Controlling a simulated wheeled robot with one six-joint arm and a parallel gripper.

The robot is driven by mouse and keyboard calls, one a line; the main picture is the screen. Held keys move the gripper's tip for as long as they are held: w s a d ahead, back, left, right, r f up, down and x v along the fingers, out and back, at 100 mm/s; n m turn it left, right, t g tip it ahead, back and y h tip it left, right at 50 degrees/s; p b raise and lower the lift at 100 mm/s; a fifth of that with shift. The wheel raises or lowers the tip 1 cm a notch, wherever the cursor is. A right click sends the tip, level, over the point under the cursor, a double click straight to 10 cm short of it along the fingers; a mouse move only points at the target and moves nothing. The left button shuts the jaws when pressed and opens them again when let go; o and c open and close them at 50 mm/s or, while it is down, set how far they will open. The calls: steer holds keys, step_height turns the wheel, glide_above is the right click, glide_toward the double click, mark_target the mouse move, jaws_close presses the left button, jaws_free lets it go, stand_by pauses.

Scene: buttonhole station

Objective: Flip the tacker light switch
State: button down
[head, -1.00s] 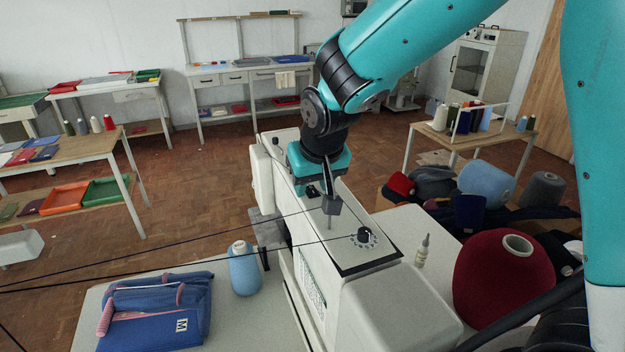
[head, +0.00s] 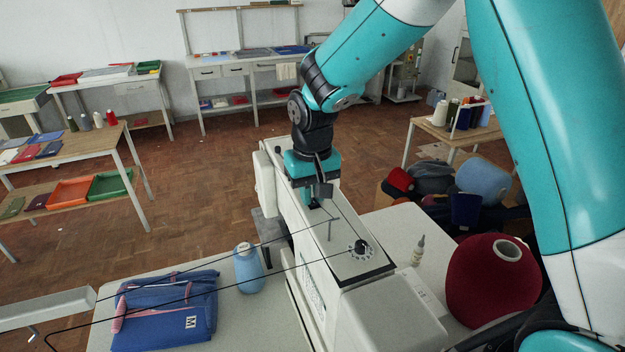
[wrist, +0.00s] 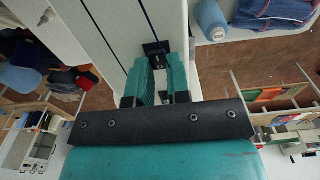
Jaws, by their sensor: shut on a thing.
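The tacker (head: 345,238) is the long white sewing machine standing across the middle of the head view. Its light switch (wrist: 154,47) shows in the wrist view as a small black plate on the white casing, just beyond my fingertips. My gripper (head: 318,196) points down at the tacker's top, left of the black dial. In the wrist view my gripper (wrist: 160,75) is closed on the switch's small black part, which lies mostly hidden between the fingers. I cannot tell which way the switch is set.
A thin thread post (head: 330,230) and a black dial (head: 361,247) stand on the tacker's top near my gripper. Dark threads cross in front. A blue cone (head: 248,268), folded blue garment (head: 165,308) and large red cone (head: 494,280) flank the machine.

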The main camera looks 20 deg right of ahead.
mark_target(313, 200)
steer(key=c, duration=1.1)
jaws_free()
steer(key=r+b, duration=0.1)
steer(key=r, duration=0.5)
steer(key=r+b, duration=0.2)
steer(key=r, duration=0.3)
steer(key=r+b, duration=0.1)
steer(key=r, duration=0.5)
steer(key=shift+s+r, duration=0.25)
steer(key=shift+r, duration=0.05)
